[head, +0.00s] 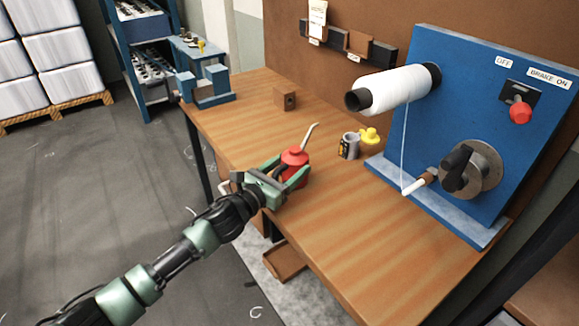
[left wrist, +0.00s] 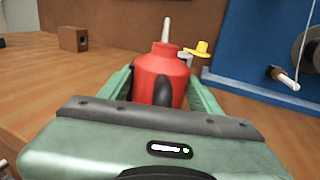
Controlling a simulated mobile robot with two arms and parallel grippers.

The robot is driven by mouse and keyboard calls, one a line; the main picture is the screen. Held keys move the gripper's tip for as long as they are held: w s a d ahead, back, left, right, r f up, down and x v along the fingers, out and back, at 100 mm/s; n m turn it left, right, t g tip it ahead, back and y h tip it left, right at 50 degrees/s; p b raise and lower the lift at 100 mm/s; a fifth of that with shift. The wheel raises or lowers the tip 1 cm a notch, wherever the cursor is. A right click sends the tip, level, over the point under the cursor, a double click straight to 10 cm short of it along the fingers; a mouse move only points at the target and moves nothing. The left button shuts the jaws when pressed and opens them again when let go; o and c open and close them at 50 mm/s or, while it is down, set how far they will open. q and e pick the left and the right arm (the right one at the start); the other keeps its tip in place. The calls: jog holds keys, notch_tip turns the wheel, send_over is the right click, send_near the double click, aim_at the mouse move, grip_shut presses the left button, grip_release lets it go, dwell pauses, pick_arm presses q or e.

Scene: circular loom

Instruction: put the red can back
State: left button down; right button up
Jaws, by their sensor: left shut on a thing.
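The red can (head: 294,160) is an oil can with a long thin pale spout that points up and to the right in the head view. It stands at, or just above, the wooden table; I cannot tell which. My left gripper (head: 291,176) is shut on it, one finger on each side. In the left wrist view the red can (left wrist: 161,75) sits upright between the green fingers, and its lower part is hidden by the gripper body. My right gripper is not in view.
A grey tin (head: 348,146) and a yellow-topped thing (head: 370,136) stand right of the can. The blue panel (head: 465,90) carries a white spool (head: 393,90) and a crank. A wooden block (head: 285,100) and a blue vise-like fixture (head: 208,88) stand further back. The table's front right is clear.

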pick_arm(q)
jog(key=shift+f+b, duration=0.3)
jog(key=shift+f, duration=0.05)
jog(key=shift+c, duration=1.2)
grip_release()
jog(key=shift+b+v, duration=0.45)
jog(key=shift+v, duration=3.45)
